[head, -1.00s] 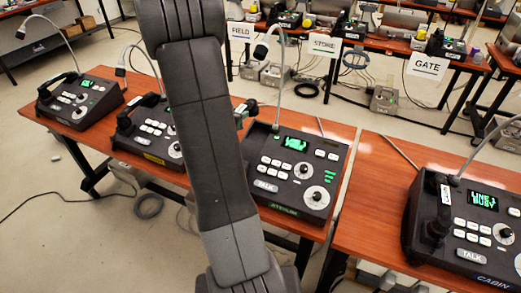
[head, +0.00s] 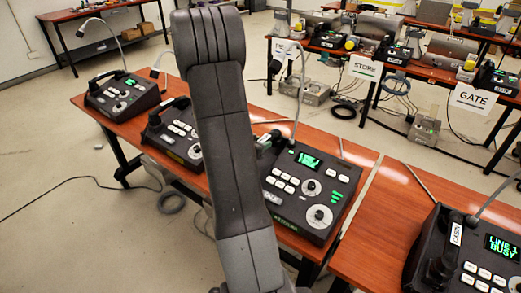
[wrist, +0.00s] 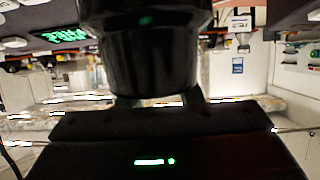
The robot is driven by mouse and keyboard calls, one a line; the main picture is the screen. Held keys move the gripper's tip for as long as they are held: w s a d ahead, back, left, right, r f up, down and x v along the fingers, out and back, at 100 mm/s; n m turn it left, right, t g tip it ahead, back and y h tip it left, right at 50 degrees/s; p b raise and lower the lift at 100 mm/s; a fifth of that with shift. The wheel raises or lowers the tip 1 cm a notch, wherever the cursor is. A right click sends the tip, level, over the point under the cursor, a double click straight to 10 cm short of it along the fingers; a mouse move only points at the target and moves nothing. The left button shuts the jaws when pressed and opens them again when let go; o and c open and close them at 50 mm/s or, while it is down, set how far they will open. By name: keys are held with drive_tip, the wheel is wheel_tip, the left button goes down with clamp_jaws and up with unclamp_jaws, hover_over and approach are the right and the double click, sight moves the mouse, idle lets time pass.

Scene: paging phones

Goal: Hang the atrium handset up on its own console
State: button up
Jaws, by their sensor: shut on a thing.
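The atrium console (head: 315,187) stands on the wooden table in the head view, with a lit green screen, white keys, dials and a green label on its front edge. My arm covers its left side. Dark and light parts beside its back left corner show only in part, and I cannot tell whether they are handset or gripper. In the wrist view my gripper (wrist: 155,98) is shut on a black handset (wrist: 150,55), which fills the upper middle. Its far end is cut off. I cannot see it touching the console.
The cabin console (head: 470,250) stands at right with its handset on it. Two more consoles, one at far left (head: 122,95) and one partly behind my arm (head: 175,130), share the left table (head: 350,150). Gooseneck microphones rise behind the consoles. A gap parts the two tables.

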drive_tip(key=shift+f, duration=1.15)
drive_tip(key=shift+f, duration=0.1)
drive_tip(key=shift+f, duration=0.15)
drive_tip(key=o, duration=1.1)
drive_tip(key=shift+a+r, duration=0.1)
drive_tip(key=shift+r, duration=0.2)
drive_tip(key=v, duration=1.1)
drive_tip(key=shift+s+a+r+b, duration=0.15)
drive_tip(key=shift+s+r+b, duration=0.05)
drive_tip(key=shift+s+b, duration=0.15)
